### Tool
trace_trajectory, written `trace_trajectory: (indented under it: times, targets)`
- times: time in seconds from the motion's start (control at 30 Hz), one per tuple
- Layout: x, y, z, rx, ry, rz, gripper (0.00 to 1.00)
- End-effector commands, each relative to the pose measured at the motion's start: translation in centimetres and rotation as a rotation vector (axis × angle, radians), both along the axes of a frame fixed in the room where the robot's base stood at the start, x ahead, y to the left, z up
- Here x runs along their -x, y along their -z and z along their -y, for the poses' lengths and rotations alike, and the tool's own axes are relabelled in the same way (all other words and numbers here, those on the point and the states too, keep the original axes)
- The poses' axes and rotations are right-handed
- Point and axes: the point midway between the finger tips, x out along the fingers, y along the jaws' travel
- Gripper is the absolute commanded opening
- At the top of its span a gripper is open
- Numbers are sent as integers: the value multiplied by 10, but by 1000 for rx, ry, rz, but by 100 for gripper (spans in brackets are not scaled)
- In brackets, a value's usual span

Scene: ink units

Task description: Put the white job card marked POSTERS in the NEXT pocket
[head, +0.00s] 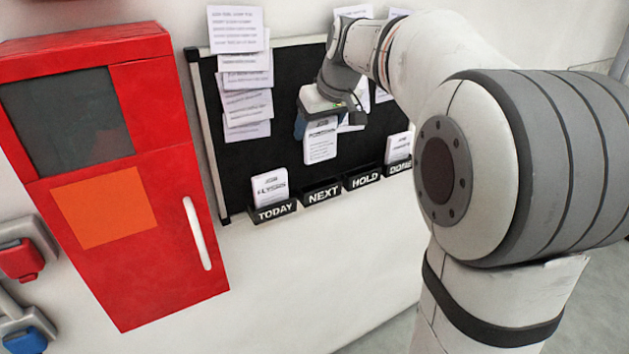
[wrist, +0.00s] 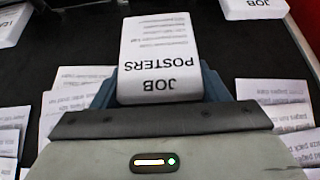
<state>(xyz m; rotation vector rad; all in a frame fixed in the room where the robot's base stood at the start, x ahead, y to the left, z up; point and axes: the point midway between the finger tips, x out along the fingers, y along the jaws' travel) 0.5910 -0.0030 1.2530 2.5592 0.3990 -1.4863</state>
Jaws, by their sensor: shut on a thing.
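My gripper (head: 307,124) is shut on the white job card marked JOB POSTERS (head: 320,143). The card hangs upright from the jaws in front of the black board, above the pockets. In the wrist view the POSTERS card (wrist: 158,62) shows upside down, between the blue fingers (wrist: 160,90). The NEXT pocket (head: 322,194) is below the card on the board's lower edge, and no card shows in it. My gripper hides the card's top edge.
The TODAY pocket (head: 275,211) holds a card (head: 270,188). The HOLD pocket (head: 362,178) shows no card. The DONE pocket (head: 399,166) holds a card (head: 397,147). Paper sheets (head: 245,90) hang on the board (head: 285,80). A red cabinet (head: 150,210) stands at the left.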

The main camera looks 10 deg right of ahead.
Motion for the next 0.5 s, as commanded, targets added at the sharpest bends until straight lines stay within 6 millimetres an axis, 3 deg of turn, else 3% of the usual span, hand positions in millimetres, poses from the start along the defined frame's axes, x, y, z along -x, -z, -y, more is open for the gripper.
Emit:
trace_trajectory:
  times: [0.2,0.5]
  targets:
    - [1,40,0,-1,1,-4,45]
    - [1,75,0,0,0,-3,45]
